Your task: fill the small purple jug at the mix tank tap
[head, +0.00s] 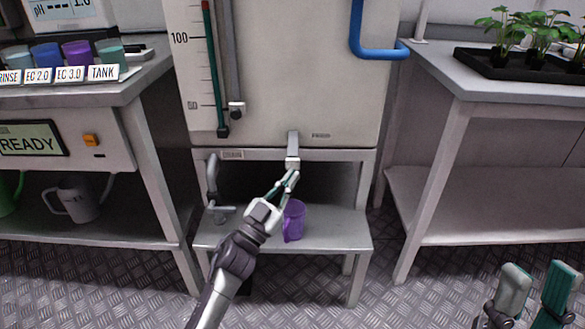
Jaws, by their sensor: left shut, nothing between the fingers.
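The small purple jug (294,222) stands upright on the low grey stand (340,232) below the mix tank (285,70). The tank's tap (293,143) sticks out low on its front, above the jug. My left gripper (291,177) is shut and empty, with its fingertips just under or at the tap's lower end; I cannot tell if they touch it. The gripper partly covers the jug's top left, and I cannot see inside the jug. My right gripper (537,275) is at the bottom right, fingers apart, empty and away from the jug.
A grey pipe valve (214,190) sits left of the tap. A left bench (140,85) holds several labelled cups, with a grey jug (76,198) on its lower shelf. A right bench (470,85) holds a black plant tray (500,66); its lower shelf (480,200) is clear.

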